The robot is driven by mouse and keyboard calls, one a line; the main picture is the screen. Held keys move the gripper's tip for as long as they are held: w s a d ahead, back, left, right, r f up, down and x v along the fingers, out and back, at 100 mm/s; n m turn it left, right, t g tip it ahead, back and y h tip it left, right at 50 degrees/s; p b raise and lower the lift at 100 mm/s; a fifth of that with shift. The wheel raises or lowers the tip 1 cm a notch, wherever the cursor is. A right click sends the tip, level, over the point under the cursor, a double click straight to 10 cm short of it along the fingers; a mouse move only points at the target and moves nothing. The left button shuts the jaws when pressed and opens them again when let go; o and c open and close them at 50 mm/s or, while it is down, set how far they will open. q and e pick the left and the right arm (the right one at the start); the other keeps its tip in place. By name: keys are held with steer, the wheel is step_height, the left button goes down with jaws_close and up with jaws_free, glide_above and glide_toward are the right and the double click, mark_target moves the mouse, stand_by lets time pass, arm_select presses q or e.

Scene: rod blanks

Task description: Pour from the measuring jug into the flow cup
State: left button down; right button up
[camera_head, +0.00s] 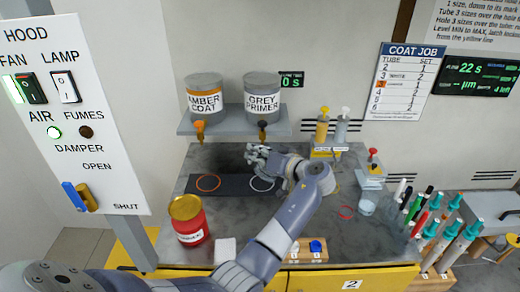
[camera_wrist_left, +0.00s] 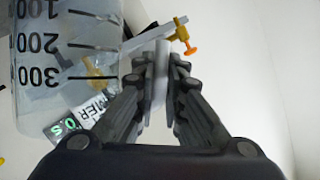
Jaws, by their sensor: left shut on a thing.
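My left gripper (camera_head: 262,158) is in front of the paint shelf, above the dark mat, pointing left. In the left wrist view its fingers (camera_wrist_left: 160,75) are shut on a pale strip, which appears to be the handle of the measuring jug. The clear measuring jug (camera_wrist_left: 65,50), with black marks 100, 200 and 300, fills the left of that view beside the fingers. I cannot make the jug out clearly in the head view. A small stand with a red knob (camera_head: 372,168) at the right seems to hold the flow cup. My right gripper is not in view.
Amber coat (camera_head: 205,98) and grey primer (camera_head: 262,97) tins with taps stand on the shelf (camera_head: 232,124). A clear beaker (camera_head: 367,206) stands below the stand. A red tin (camera_head: 188,222) is front left. Several pens and tubes (camera_head: 437,235) crowd the right.

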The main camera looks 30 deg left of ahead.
arm_select(q)
steer(key=shift+w+d+r+n+g, duration=0.2)
steer(key=shift+d+r+n+g, duration=0.2)
steer(key=shift+d+r+n, duration=0.15)
steer(key=shift+s+a+n+h+p, duration=0.2)
steer(key=shift+s+n+h+p, duration=0.15)
steer(key=shift+n+p, duration=0.3)
steer(key=s+n, duration=0.1)
steer(key=a+n+t+h, duration=0.1)
steer(key=shift+s+a+f+n+t+h+p, duration=0.1)
steer(key=shift+s+n+t+h+p, duration=0.2)
steer(key=shift+s+n+p, duration=0.1)
